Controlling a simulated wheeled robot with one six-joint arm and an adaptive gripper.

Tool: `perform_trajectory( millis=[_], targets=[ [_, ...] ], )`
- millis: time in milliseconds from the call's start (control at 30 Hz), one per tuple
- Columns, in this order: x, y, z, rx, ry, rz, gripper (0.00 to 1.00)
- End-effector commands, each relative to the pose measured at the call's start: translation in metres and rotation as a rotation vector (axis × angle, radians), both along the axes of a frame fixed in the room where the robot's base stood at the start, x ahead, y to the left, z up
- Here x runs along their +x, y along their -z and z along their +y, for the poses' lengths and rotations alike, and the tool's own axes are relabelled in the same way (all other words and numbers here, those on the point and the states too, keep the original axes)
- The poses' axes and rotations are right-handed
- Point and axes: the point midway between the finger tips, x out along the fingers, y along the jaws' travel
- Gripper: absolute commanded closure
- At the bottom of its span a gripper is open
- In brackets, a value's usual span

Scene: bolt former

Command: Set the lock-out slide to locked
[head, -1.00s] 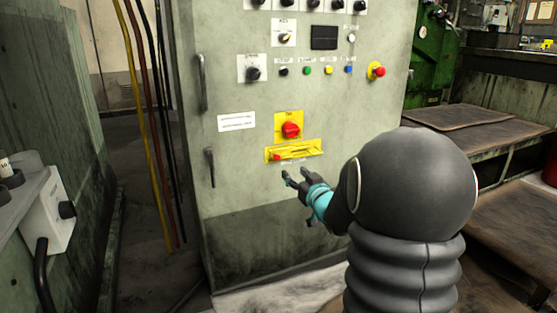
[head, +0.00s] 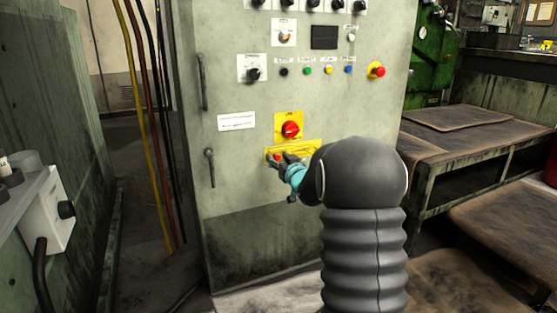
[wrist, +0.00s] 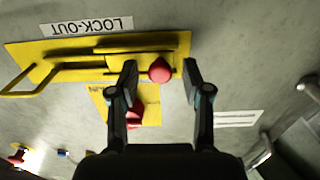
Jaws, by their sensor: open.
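The lock-out slide is a yellow plate (head: 312,146) with a rail on the grey cabinet, below a red rotary switch (head: 291,130) on a yellow square. In the wrist view the slide plate (wrist: 30,60) appears upside down beside its LOCK-OUT label (wrist: 86,27), with a yellow loop at its left end. The slide's red knob (wrist: 160,70) sits near the plate's right end in that view. My gripper (wrist: 158,76) is open, with one finger on either side of the knob; contact is not clear. In the head view my gripper (head: 280,161) covers part of the plate.
A red emergency button (head: 377,70) and several small buttons sit higher on the cabinet. A door handle (head: 210,167) is to the left of the slide. A workbench (head: 470,140) stands at the right. The cabinet face below the slide is bare.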

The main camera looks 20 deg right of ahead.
Motion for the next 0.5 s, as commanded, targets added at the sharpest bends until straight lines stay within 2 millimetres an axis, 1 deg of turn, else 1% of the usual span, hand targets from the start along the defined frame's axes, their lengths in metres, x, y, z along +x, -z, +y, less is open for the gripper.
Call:
perform_trajectory(
  millis=[133,167,200,267,300,333,367,500],
  targets=[
    [-0.0001,0.0001,0.0002,0.000,0.000,0.000,0.51],
    [-0.0001,0.0001,0.0002,0.000,0.000,0.000,0.54],
    [-0.0001,0.0001,0.0002,0.000,0.000,0.000,0.64],
    [-0.0002,0.0001,0.0003,0.000,0.000,0.000,0.79],
    [-0.0002,0.0001,0.0003,0.000,0.000,0.000,0.89],
    [-0.0002,0.0000,0.0003,0.000,0.000,0.000,0.96],
    [-0.0002,0.0001,0.0003,0.000,0.000,0.000,1.00],
    [-0.0002,0.0000,0.0004,0.000,-0.001,0.000,1.00]
  ],
)
